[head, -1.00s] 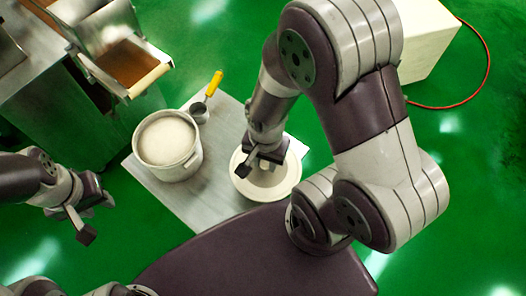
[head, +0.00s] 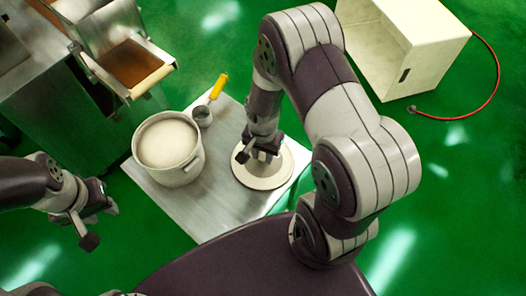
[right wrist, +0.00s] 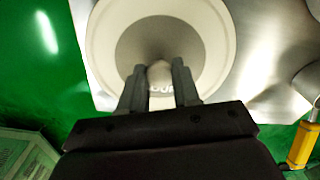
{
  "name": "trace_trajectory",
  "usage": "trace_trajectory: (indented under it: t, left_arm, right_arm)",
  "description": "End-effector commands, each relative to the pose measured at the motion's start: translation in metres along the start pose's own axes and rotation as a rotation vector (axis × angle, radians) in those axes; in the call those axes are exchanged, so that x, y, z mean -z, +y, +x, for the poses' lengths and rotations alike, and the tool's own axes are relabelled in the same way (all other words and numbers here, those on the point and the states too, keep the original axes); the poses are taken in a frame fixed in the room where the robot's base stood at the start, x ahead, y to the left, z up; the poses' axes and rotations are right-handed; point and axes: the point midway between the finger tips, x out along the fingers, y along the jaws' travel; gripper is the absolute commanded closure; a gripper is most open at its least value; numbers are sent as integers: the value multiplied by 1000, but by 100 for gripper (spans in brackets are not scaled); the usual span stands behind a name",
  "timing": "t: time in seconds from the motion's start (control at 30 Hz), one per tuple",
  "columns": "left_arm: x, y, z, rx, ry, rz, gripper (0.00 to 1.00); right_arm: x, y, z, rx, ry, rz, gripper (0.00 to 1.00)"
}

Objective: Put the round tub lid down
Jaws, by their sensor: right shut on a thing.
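The round tub lid (head: 275,178) is a pale disc over the right part of the metal table, level, at or just above its surface; I cannot tell whether it touches. My right gripper (head: 257,153) is above it, shut on its central knob. In the right wrist view the two fingers (right wrist: 158,85) stand on either side of the knob, with the lid (right wrist: 101,40) beyond them. The tub (head: 185,173) stands left of the lid, full of something white. My left gripper (head: 99,224) is off the table at the left and empty; its jaw gap is unclear.
The metal table (head: 205,220) has free room in front of the tub. A scoop with a yellow handle (head: 218,87) lies behind the tub. The steel machine (head: 75,125) stands at the back left. A cream box (head: 425,55) and a red hose (head: 497,75) are at the right.

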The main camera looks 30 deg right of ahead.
Motion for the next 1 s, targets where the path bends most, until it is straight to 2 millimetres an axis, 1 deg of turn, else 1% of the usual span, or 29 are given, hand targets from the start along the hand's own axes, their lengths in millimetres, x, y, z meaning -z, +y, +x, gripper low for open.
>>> trace_trajectory:
  t: [0.03,0.07,0.1,0.33,0.43,0.47,0.53,0.7,0.8,0.9,1.0]
  left_arm:
    - [0,0,0,0,0,0,62]
    - [0,0,0,0,0,0,62]
    - [0,0,0,0,0,0,62]
    - [0,0,0,0,0,0,62]
    - [0,0,-4,0,0,0,62]
    - [1,0,-5,0,0,0,62]
    - [1,0,-11,0,0,0,62]
    - [3,0,-24,0,0,0,62]
    - [3,0,-28,0,0,0,62]
    - [4,0,-31,0,0,0,62]
    - [4,0,-32,0,0,0,62]
  right_arm:
    - [0,0,1,0,0,0,59]
    - [0,0,0,0,0,0,49]
    - [0,0,0,0,0,0,43]
    - [0,0,0,0,0,0,43]
    - [0,0,-7,2,2,0,43]
    - [1,-1,-12,3,2,0,43]
    - [1,-1,-28,3,3,0,43]
    - [1,-1,-76,4,4,0,43]
    - [1,-1,-99,4,3,0,43]
    - [1,-1,-114,3,2,0,43]
    - [-1,0,-125,4,4,-26,43]
